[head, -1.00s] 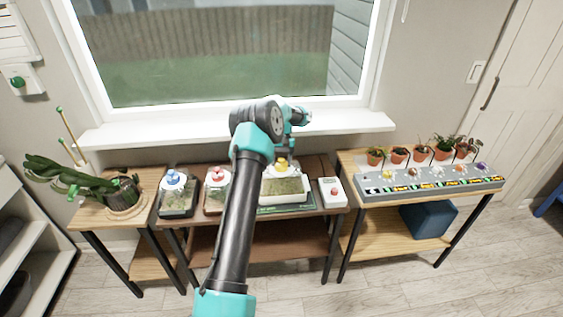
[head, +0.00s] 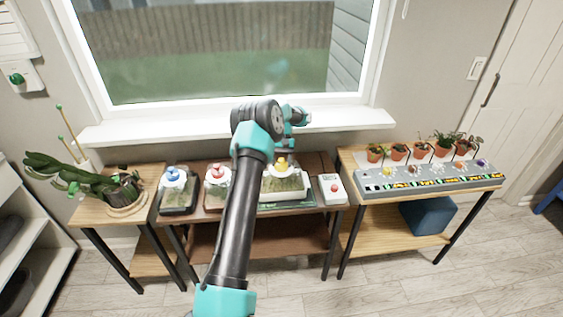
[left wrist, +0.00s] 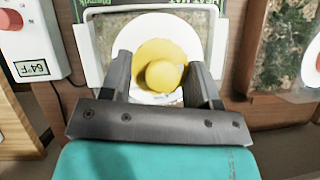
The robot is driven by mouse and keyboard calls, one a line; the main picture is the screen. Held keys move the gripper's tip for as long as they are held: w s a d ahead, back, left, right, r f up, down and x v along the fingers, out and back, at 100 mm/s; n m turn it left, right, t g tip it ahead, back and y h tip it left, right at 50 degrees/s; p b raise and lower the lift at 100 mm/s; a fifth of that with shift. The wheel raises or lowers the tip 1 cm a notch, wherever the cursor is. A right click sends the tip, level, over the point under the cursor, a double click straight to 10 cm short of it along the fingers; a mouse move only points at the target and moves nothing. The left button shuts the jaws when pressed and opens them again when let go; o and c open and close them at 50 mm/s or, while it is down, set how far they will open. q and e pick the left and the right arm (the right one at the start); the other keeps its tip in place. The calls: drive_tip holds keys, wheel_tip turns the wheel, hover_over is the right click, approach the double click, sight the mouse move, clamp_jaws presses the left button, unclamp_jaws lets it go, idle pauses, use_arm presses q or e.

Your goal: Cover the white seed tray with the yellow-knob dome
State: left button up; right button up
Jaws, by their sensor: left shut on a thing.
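The yellow-knob dome (head: 281,163) is a clear cover with a white round top and a yellow knob. It is over the white seed tray (head: 286,199) on the middle table; I cannot tell whether its rim rests fully on the tray. My left gripper (left wrist: 160,70) is shut on the dome, with its fingers on either side of the yellow knob (left wrist: 165,76) in the left wrist view. In the head view my left arm crosses in front of the table and hides part of the tray's left side. My right gripper is not in view.
A red-knob dome (head: 215,172) and a blue-knob dome (head: 173,174) stand to the left on trays. A white device with a red button (head: 333,190) stands close on the right. The window sill (head: 180,131) is behind. Potted plants (head: 441,144) stand farther right.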

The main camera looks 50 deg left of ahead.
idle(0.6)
use_arm(q)
drive_tip(key=o, duration=1.3)
